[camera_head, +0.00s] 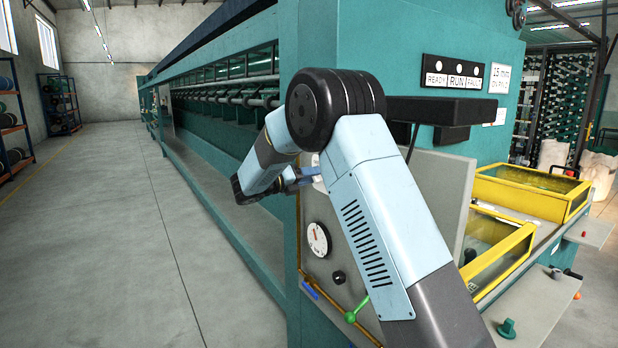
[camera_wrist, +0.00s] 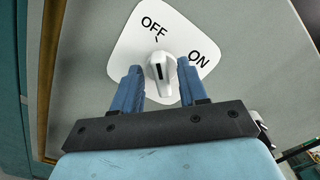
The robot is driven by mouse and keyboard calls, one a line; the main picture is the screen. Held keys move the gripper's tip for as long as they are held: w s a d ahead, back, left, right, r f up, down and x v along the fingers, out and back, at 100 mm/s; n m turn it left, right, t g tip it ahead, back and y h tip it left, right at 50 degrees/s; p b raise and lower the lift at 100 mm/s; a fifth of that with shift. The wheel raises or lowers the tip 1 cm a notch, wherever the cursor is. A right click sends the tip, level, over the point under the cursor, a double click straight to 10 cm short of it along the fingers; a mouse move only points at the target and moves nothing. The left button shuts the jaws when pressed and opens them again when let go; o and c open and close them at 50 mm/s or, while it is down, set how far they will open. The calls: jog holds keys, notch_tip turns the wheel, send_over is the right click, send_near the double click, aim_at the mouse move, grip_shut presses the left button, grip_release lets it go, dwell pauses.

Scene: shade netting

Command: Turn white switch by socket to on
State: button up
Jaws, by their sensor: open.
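The white switch (camera_wrist: 163,76) is a rotary knob on a white plate marked OFF at the upper left and ON at the right. A short dark line on the plate points toward OFF; I cannot tell for certain which mark the knob is set to. In the wrist view my gripper (camera_wrist: 158,70) is open, with one blue finger on each side of the knob; contact is unclear. In the head view my gripper (camera_head: 292,181) is at the teal machine's end panel, and my arm hides most of the switch. I cannot make out a socket.
A black box (camera_head: 436,111) juts out above. Yellow-framed bins (camera_head: 525,190) stand right. The floor at left is clear.

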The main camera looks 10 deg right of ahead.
grip_shut()
dwell(0.5)
jog(key=shift+s+d+f+m, duration=0.1)
jog(key=shift+s+m, duration=0.05)
jog(key=shift+m, duration=2.8)
jog(key=shift+s+a+m, duration=0.1)
jog(key=shift+m, duration=2.9)
jog(key=shift+s+d+f+m, duration=0.1)
jog(key=shift+s+m, duration=0.05)
jog(key=shift+m, duration=2.8)
grip_release()
jog(key=shift+r, duration=0.1)
